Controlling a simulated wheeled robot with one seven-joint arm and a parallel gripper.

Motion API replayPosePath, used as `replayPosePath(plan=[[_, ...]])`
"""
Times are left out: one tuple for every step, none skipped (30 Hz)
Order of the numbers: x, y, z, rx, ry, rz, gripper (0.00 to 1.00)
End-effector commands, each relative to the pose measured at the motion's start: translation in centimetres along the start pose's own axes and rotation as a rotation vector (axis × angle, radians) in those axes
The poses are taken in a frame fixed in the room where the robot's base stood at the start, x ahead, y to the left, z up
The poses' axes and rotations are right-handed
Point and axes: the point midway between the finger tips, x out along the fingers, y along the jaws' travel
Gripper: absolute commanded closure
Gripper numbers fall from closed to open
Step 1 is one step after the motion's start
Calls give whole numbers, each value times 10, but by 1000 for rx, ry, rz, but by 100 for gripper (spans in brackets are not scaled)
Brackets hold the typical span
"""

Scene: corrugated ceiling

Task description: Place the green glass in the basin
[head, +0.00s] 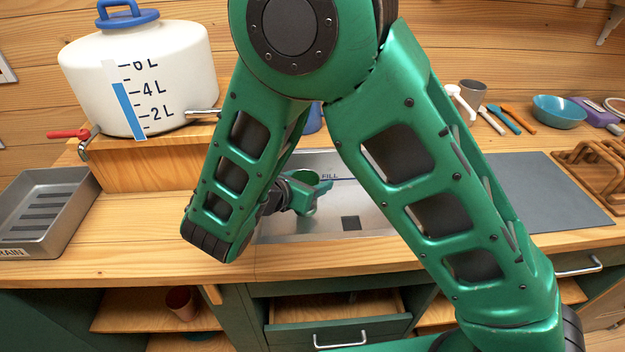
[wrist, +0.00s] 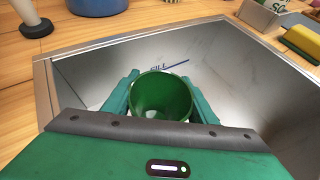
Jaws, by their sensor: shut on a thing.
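The green glass (wrist: 162,97) is upright between the two fingers of my gripper (wrist: 160,100) in the wrist view, its open rim facing up. My gripper is shut on it. The basin (wrist: 240,70) is a grey metal sink with a dark "FILL" line on its inner wall. The glass is over or inside the basin; its height above the bottom cannot be told. In the head view my gripper (head: 306,192) shows small, with the glass (head: 304,178) partly seen in front of the basin (head: 350,232). My arm hides much of the basin there.
A white water tank (head: 150,75) with a tap stands on a wooden block at the left. A grey drain tray (head: 45,215) is at far left. A grey cup (head: 472,95), utensils and a blue bowl (head: 560,110) stand at the back right. An open drawer is below.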

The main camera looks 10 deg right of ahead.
Motion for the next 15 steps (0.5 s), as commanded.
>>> replayPosePath(plan=[[2, 0, -8, -15, 10, -1, 74], [2, -1, -9, -16, 11, -1, 74], [3, -1, -10, -18, 12, -1, 74], [3, -1, -11, -19, 12, -1, 74], [3, -1, -11, -19, 12, -1, 74], [3, -1, -11, -21, 13, -2, 74], [3, -1, -12, -22, 13, -2, 41], [3, -2, -12, -23, 13, -2, 34], [3, -2, -12, -24, 13, -3, 29], [3, -2, -12, -24, 13, -3, 29], [3, -2, -12, -25, 13, -3, 29], [3, -2, -12, -25, 14, -3, 29], [3, -2, -12, -26, 14, -3, 29], [3, -2, -12, -26, 14, -3, 29], [3, -2, -12, -27, 14, -3, 29]])
